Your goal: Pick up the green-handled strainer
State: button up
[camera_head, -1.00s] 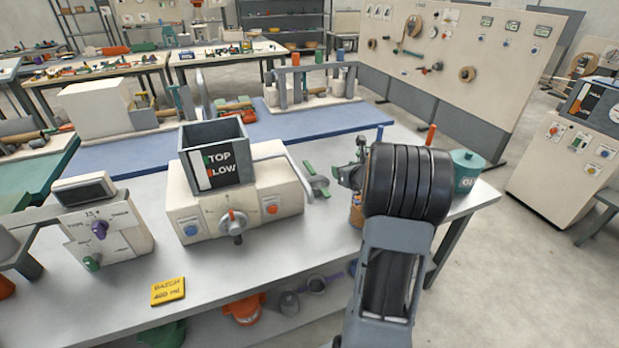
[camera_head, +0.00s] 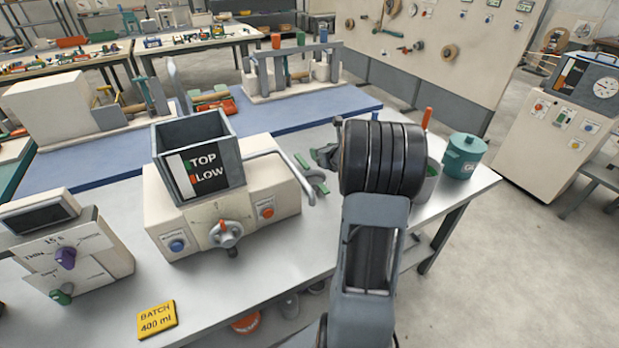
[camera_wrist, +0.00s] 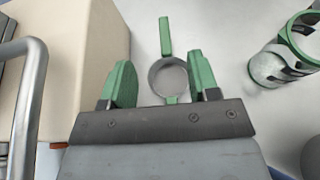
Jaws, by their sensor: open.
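The green-handled strainer (camera_head: 313,177) is beside the right end of the cream machine, below its bent metal tube. In the wrist view the strainer (camera_wrist: 168,78) shows as a small grey ring with a green handle pointing away and a short green tab on the near side. My gripper (camera_wrist: 160,60) is open, with one green finger on each side of the ring in that view. I cannot tell the height left between the fingers and the strainer. In the head view my gripper (camera_head: 326,155) is just above and right of the strainer, partly hidden by my dark wrist.
The cream machine (camera_head: 265,190) and its bent metal tube (camera_wrist: 28,95) stand close on the left. A grey container with green parts (camera_wrist: 285,55) is to the right. A teal lidded pot (camera_head: 465,157) stands at the table's right end. A yellow batch card (camera_head: 157,319) lies in front.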

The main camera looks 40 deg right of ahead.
notch_tip(320, 180, down, 2)
jog(key=b, duration=0.7)
send_near(304, 163)
jog(key=x, duration=0.4)
jog(key=shift+w+d+r, duration=0.1)
jog(key=shift+r, duration=0.15)
jog(key=shift+f+p+x, duration=0.1)
jog(key=shift+p+x, duration=0.2)
jog(key=shift+x, duration=1.05)
jog(key=shift+f+p+x, duration=0.15)
jog(key=shift+p+x, duration=0.1)
jog(key=shift+x, duration=1.05)
jog(key=shift+c, duration=0.3)
jog(key=c, duration=0.9)
jog(key=shift+c, duration=0.3)
jog(key=shift+r, duration=0.15)
